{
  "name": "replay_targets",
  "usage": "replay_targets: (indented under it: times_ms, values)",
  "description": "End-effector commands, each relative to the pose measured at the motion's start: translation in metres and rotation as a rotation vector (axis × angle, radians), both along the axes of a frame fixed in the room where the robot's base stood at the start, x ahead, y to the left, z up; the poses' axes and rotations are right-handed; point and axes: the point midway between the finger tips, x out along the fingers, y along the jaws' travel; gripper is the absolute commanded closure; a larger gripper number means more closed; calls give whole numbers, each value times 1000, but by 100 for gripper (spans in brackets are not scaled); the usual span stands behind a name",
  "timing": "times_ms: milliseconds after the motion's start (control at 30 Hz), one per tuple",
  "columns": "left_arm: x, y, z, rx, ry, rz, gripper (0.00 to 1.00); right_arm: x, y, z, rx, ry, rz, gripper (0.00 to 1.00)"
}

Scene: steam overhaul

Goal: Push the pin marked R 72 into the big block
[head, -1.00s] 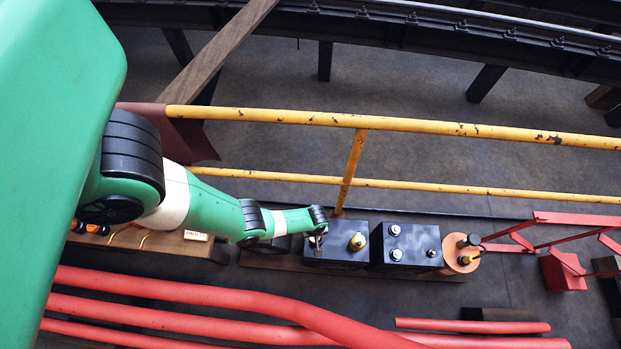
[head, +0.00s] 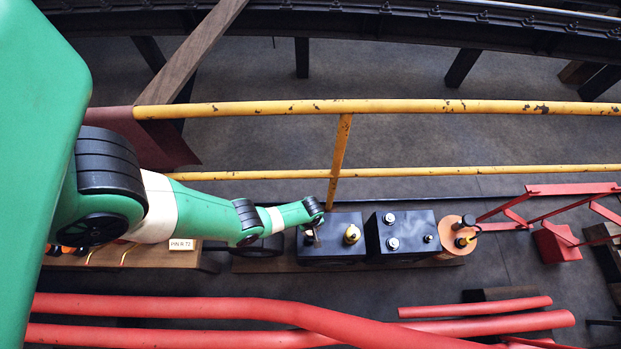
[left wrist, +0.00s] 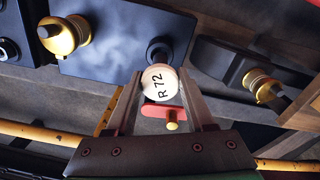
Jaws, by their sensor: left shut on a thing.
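The pin marked R 72 (left wrist: 158,82) shows its round white head in the left wrist view, with the marking facing the camera. My left gripper (head: 313,238) is shut on it; in the left wrist view its two fingers (left wrist: 162,92) stand on either side of the head. The big dark block (head: 328,249) lies under the gripper, with a brass fitting (head: 351,234) on its top. In the left wrist view the block (left wrist: 105,55) has a dark round socket (left wrist: 159,50) just beyond the pin's head. My right gripper is not in view.
A second dark block (head: 402,236) stands close on the right. A plate reading PIN R 72 (head: 182,244) lies on a wooden board at left. Yellow rails (head: 400,172) run behind and thick red pipes (head: 230,309) in front.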

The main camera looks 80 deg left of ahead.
Motion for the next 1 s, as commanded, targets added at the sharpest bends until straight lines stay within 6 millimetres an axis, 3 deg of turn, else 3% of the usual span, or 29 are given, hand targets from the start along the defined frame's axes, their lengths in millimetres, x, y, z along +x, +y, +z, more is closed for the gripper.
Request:
replay_targets:
  times_ms: [1000]
  values:
    - [1, -1, -8, 0, -1, 0, 100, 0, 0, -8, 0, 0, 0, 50]
